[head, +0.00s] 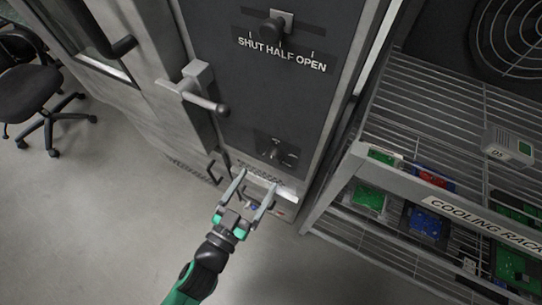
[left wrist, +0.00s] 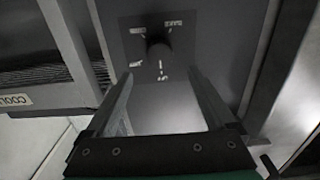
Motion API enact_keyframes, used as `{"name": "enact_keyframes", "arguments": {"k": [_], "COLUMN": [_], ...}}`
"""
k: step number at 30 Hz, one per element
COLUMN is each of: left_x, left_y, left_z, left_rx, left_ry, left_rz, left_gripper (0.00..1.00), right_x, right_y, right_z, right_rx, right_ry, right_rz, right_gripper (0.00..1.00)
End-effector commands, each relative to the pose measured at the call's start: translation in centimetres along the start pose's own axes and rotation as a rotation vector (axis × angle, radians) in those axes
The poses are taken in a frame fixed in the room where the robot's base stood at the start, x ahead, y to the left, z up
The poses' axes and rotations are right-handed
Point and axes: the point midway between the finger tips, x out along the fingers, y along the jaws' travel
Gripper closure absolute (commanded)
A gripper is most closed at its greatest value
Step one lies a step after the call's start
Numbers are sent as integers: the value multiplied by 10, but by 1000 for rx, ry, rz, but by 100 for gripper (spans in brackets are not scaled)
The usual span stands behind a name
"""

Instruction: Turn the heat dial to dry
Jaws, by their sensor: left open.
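The heat dial (head: 275,150) is a small dark knob on a plate low on the grey oven's control panel. In the left wrist view the dial (left wrist: 158,48) sits near the top centre with white labels around it. One label looks like BAKE; the others are too small or blurred to read. I cannot tell which mark the dial points to. My left gripper (head: 258,180) is open and empty, just in front of and below the dial. In the left wrist view its fingers (left wrist: 158,76) point toward the dial plate, one to each side, apart from the knob. My right gripper is not in view.
Above is another knob (head: 273,27) over a SHUT HALF OPEN label. A door handle (head: 200,95) juts out left of the panel. A cooling rack (head: 385,180) with circuit boards stands close on the right. A chair (head: 28,80) is far left. The floor in front is clear.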

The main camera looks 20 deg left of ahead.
Motion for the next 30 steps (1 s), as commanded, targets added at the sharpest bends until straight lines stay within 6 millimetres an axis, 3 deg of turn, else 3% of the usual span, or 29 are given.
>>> {"name": "enact_keyframes", "arguments": {"k": [3,9,13,21,30], "left_x": [29,66,76,78,78], "left_y": [-1,0,0,0,0], "left_z": [-1,1,1,0,0], "left_rx": [-2,0,1,1,0], "left_ry": [4,2,1,0,0], "left_rz": [-2,0,0,1,1], "left_gripper": [11,11,11,11,65], "right_x": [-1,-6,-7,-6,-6], "right_y": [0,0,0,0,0], "right_z": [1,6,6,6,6], "right_rx": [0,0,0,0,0], "right_ry": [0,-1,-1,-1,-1], "right_rz": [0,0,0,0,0], "right_gripper": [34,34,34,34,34]}}
